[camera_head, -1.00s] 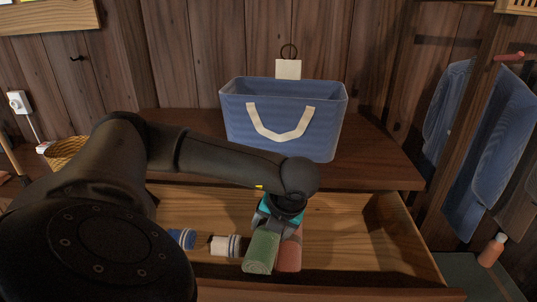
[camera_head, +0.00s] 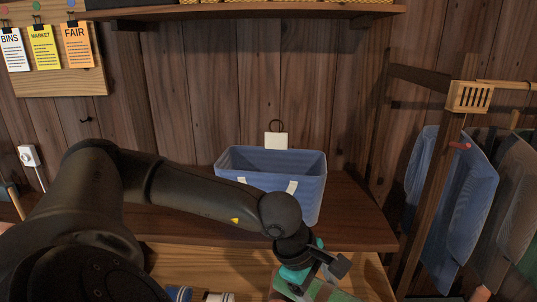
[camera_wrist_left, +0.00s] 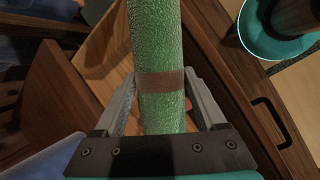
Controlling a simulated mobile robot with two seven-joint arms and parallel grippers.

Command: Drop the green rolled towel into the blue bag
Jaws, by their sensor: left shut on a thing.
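The green rolled towel (camera_wrist_left: 160,60) is held between the two fingers of my left gripper (camera_wrist_left: 160,95), with a brown band around its middle in the left wrist view. In the head view the towel (camera_head: 328,292) shows at the bottom edge, partly cut off, below my left gripper (camera_head: 312,277). The blue bag (camera_head: 303,190) stands upright and open-topped on the wooden cabinet top, with pale handle straps. My left arm hides part of its front. The gripper is in front of the bag and lower than it. My right gripper is not in view.
An open wooden drawer (camera_head: 205,262) lies below the cabinet top (camera_head: 350,225), with a blue roll (camera_head: 178,293) and a white roll (camera_head: 219,297) at the bottom edge. Blue clothes (camera_head: 465,190) hang on a rack at right. A shelf (camera_head: 240,12) runs above the bag.

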